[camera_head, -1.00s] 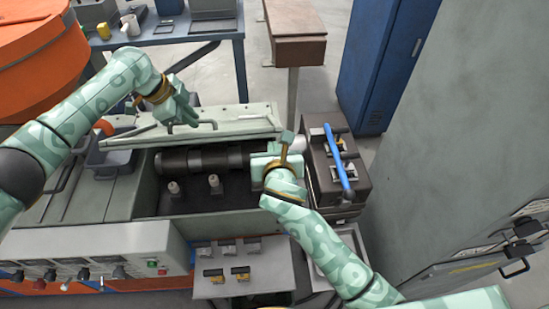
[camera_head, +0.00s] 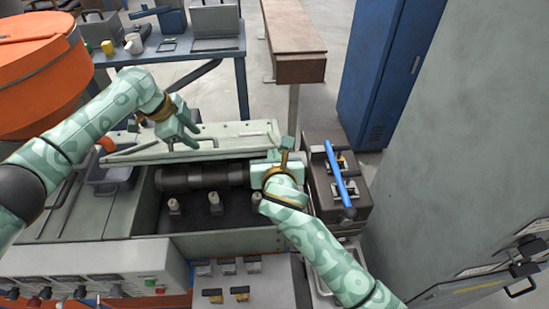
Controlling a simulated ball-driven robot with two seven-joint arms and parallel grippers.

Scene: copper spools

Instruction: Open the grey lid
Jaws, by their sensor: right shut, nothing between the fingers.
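The grey lid (camera_head: 240,131) is a pale grey-green panel with a bar handle. It stands raised along the back of the machine, with the opening in front of it uncovered. My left gripper (camera_head: 184,146) is over the lid's face at the handle, fingers pointing down. Its fingers hide part of the handle, so I cannot tell whether they grip it. My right gripper (camera_head: 285,150) is shut and empty at the right end of the opening, near the lid's right end. A dark roller (camera_head: 200,178) and small pale spools (camera_head: 214,199) show inside the opening.
A dark box with a blue bar (camera_head: 340,175) stands right of the machine. A grey-blue tray (camera_head: 110,178) sits at its left. An orange drum (camera_head: 40,70) is at upper left, a workbench (camera_head: 215,50) behind, a grey cabinet (camera_head: 460,130) at right.

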